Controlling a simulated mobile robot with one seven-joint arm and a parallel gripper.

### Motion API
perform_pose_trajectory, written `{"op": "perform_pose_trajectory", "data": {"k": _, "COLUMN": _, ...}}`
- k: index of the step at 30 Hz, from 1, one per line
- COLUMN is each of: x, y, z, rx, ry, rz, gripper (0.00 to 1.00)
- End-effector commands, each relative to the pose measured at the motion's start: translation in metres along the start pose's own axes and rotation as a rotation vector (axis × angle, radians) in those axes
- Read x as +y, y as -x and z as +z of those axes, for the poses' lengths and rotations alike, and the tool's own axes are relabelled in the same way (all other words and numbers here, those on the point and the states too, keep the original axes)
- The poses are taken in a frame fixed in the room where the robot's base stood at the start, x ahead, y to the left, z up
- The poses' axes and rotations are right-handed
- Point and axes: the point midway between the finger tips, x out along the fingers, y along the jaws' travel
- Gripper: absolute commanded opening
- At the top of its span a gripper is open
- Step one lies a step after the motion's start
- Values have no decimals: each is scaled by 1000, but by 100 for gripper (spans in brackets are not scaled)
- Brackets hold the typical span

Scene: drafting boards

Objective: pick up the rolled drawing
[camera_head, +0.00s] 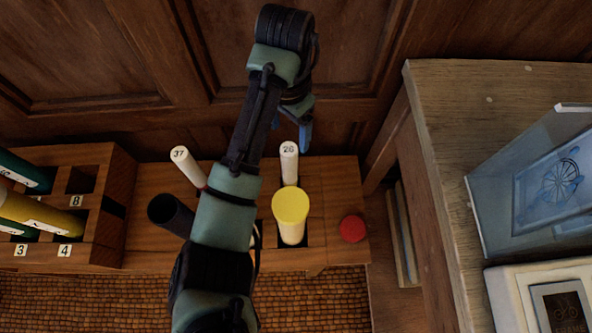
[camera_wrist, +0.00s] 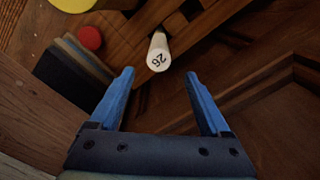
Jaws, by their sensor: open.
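A white rolled drawing marked 26 (camera_head: 289,166) stands upright in a wooden rack (camera_head: 345,180), in the back row. In the wrist view this roll (camera_wrist: 158,53) shows its numbered end just beyond the fingertips, about midway between them. A second white roll, marked 37 (camera_head: 187,165), leans to the left of my arm, its lower part hidden behind the arm. My gripper (camera_wrist: 160,75) has its blue fingers spread apart with nothing between them. In the head view the gripper (camera_head: 293,130) is over the back of the rack, close to roll 26 and partly hidden by its own wrist.
A yellow tube (camera_head: 291,215) stands in front of roll 26. A red round object (camera_head: 352,228) sits to its right. A black tube (camera_head: 170,213) and a box of green and yellow tubes (camera_head: 105,240) are left. A wooden table (camera_head: 445,120) stands right; panelling (camera_head: 120,50) is behind.

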Motion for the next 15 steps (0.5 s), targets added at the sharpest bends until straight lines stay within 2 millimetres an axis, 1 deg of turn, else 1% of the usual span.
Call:
{"op": "perform_pose_trajectory", "data": {"k": 1, "x": 0, "y": -11, "z": 1, "rx": -1, "ry": 1, "rz": 2, "gripper": 81}}
{"op": "perform_pose_trajectory", "data": {"k": 3, "x": 1, "y": -26, "z": 1, "rx": -1, "ry": 2, "rz": 3, "gripper": 81}}
{"op": "perform_pose_trajectory", "data": {"k": 7, "x": 0, "y": -49, "z": 0, "rx": 1, "ry": 1, "rz": 0, "gripper": 81}}
{"op": "perform_pose_trajectory", "data": {"k": 10, "x": 0, "y": -61, "z": 0, "rx": 3, "ry": 2, "rz": -1, "gripper": 81}}
{"op": "perform_pose_trajectory", "data": {"k": 15, "x": 0, "y": -69, "z": 0, "rx": 4, "ry": 2, "rz": -2, "gripper": 81}}
